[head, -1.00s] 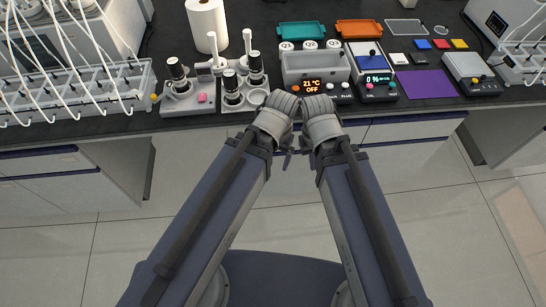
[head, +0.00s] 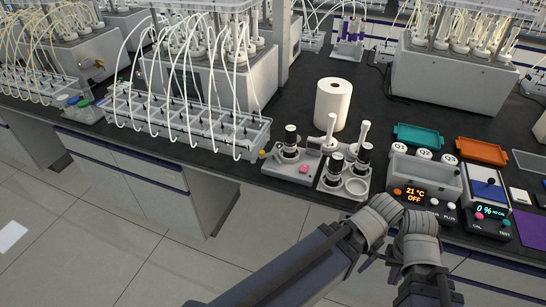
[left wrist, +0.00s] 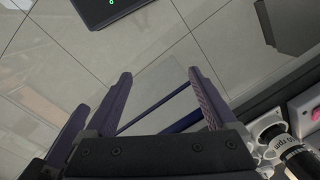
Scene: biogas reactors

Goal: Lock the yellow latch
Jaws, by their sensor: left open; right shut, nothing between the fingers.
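A small yellow piece (head: 262,153), perhaps the latch, sits at the right end of a long grey rack (head: 190,122) in the head view. It is too small to tell whether it is locked. My left gripper (head: 368,262) is low in front of the bench edge, right of and nearer than the yellow piece; in the left wrist view (left wrist: 160,90) its two fingers are spread, with only floor between them. My right gripper (head: 394,268) is close beside it, shut and empty, its fingertips partly hidden by the wrist. Neither touches the yellow piece.
Holders with black-capped bottles (head: 290,142) and a pink block (head: 304,169) stand at the bench's front edge, between the yellow piece and my arms. A paper roll (head: 333,104) stands behind. White tubes arch over the rack. Control boxes (head: 415,194) stand at right.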

